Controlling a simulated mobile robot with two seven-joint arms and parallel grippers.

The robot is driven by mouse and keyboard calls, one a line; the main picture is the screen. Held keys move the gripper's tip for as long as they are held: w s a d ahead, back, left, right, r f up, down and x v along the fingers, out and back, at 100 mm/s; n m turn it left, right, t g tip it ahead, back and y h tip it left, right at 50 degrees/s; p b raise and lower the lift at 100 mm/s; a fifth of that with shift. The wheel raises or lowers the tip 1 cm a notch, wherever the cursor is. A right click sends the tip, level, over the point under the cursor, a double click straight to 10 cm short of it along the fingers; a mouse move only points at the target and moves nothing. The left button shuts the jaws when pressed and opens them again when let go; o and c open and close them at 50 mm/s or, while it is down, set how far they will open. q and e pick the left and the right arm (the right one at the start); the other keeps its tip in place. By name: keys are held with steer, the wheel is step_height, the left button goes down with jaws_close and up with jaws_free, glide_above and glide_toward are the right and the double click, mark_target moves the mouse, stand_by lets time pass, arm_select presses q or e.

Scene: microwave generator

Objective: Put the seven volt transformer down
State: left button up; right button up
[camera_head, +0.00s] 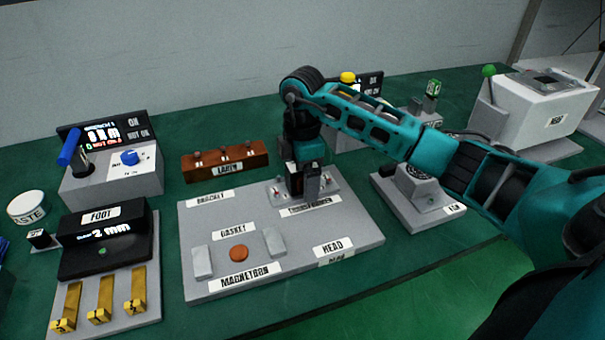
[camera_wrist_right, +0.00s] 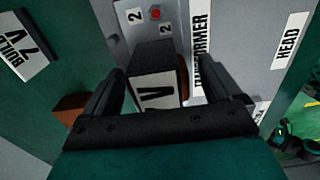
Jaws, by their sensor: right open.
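The seven volt transformer (camera_wrist_right: 155,92) is a dark block with a white label, partly hidden, on which a "V" shows in the right wrist view. It stands at the transformer spot of the grey assembly board (camera_head: 345,225), beside the "TRANSFORMER" label (camera_head: 310,206). My right gripper (camera_head: 303,188) points down over this spot. In the right wrist view its fingers are open, one on each side of the block, with gaps visible. The gripper hides most of the block in the head view. My left gripper is not in view.
An orange-brown disc (camera_head: 239,253) lies on the board between two grey blocks. A brown rack (camera_head: 225,162) stands behind the board. A grey device (camera_head: 417,198) stands right of it, and the foot station (camera_head: 105,240) stands left. A "BUILD 7V" label (camera_wrist_right: 24,47) lies on the green table.

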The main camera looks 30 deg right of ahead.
step_height(320, 180, up, 12)
steer(key=shift+r+p, duration=0.15)
steer(key=shift+p, duration=0.3)
stand_by(0.4)
